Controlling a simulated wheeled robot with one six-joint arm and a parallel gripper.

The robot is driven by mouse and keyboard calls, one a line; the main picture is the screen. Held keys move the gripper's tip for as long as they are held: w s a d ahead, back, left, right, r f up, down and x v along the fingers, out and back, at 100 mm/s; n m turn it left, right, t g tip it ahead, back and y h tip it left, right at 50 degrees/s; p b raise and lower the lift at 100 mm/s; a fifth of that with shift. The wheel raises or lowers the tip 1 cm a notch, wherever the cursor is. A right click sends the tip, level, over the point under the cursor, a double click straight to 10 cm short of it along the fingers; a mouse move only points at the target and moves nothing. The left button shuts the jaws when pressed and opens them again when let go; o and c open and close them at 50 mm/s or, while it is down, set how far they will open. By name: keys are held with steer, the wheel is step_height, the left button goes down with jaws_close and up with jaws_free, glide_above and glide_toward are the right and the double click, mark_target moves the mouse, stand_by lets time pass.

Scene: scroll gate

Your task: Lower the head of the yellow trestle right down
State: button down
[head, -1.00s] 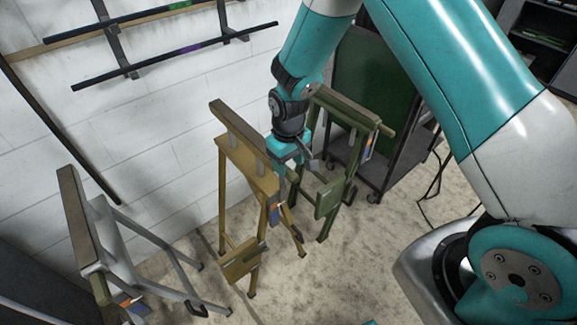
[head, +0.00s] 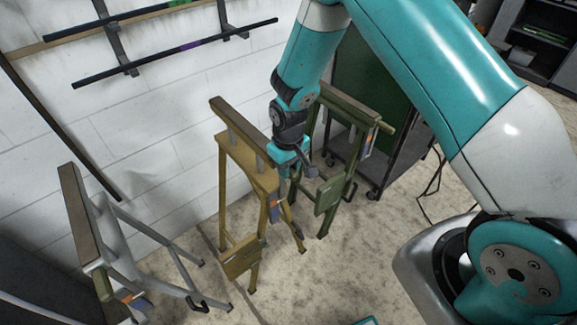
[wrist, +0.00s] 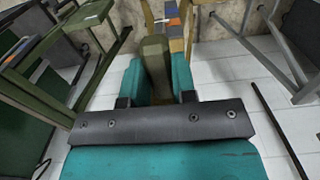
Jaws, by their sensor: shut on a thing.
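The yellow trestle (head: 240,150) stands in the middle of the head view. Its dark-topped head bar (head: 232,119) sits on short posts, with a gap above the frame below. My gripper (head: 292,168) is at the right end of the trestle, just beyond the head bar. In the wrist view my gripper (wrist: 158,85) is shut on a stubby olive-yellow handle (wrist: 156,52), which lies between the teal fingers. The handle's join to the trestle is not clear. The yellow frame with an orange and blue label (wrist: 173,18) shows behind it.
A green trestle (head: 350,108) stands close behind on the right, by a dark cart (head: 398,150). A grey trestle (head: 80,215) stands at the left. The white wall (head: 150,140) is behind. The floor (head: 340,270) in front is clear.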

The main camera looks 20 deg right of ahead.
step_height(320, 180, down, 11)
steer(key=b, duration=0.8)
steer(key=shift+f, duration=0.2)
steer(key=shift+s, duration=0.1)
steer(key=c, duration=0.9)
jaws_free()
steer(key=shift+f, duration=0.1)
step_height(320, 180, up, 18)
steer(key=shift+f+b, duration=0.2)
steer(key=shift+b, duration=0.5)
